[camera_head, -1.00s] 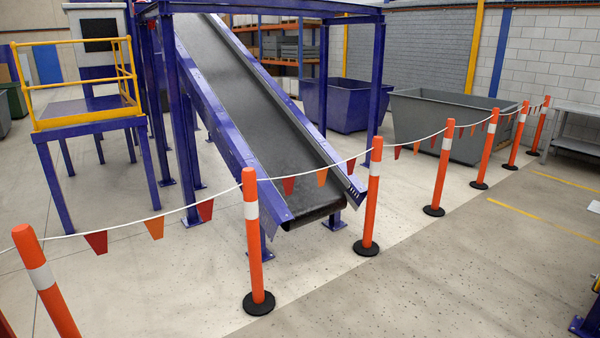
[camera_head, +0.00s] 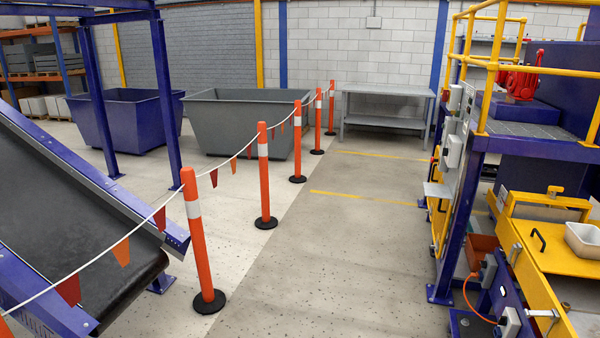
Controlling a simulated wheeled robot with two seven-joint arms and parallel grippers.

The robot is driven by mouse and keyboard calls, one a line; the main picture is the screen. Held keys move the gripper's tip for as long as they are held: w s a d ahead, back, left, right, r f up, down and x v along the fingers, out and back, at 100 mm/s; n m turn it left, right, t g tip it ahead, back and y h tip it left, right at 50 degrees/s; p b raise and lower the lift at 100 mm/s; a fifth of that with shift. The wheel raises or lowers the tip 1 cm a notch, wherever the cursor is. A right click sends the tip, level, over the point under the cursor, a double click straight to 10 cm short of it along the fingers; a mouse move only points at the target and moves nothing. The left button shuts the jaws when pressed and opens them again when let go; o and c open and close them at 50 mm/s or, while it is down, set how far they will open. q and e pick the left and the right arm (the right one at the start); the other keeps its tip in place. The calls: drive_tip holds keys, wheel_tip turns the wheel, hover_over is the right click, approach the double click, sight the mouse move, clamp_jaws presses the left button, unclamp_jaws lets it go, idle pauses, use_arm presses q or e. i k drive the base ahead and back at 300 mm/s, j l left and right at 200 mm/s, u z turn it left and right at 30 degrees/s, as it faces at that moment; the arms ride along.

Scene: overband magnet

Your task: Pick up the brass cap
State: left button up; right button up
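I cannot make out a brass cap in the head view. A small white tray (camera_head: 584,240) sits on the yellow machine deck (camera_head: 572,262) at the right edge, and what it holds is not clear. Neither of my grippers is in view.
A conveyor (camera_head: 70,220) slopes down at the left. Orange posts (camera_head: 200,243) joined by a flagged rope stand beside it. A grey skip (camera_head: 240,122), a blue skip (camera_head: 130,125) and a grey bench (camera_head: 385,118) stand at the back. The floor (camera_head: 340,250) between posts and blue-yellow machine (camera_head: 470,170) is clear.

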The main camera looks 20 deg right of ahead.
sight(566, 306)
drive_tip(key=i+l+z, duration=0.15)
drive_tip(key=i+z, duration=0.8)
drive_tip(key=i+j+z, duration=0.25)
drive_tip(key=i+z, duration=0.65)
drive_tip(key=z, duration=0.3)
drive_tip(key=i, duration=0.05)
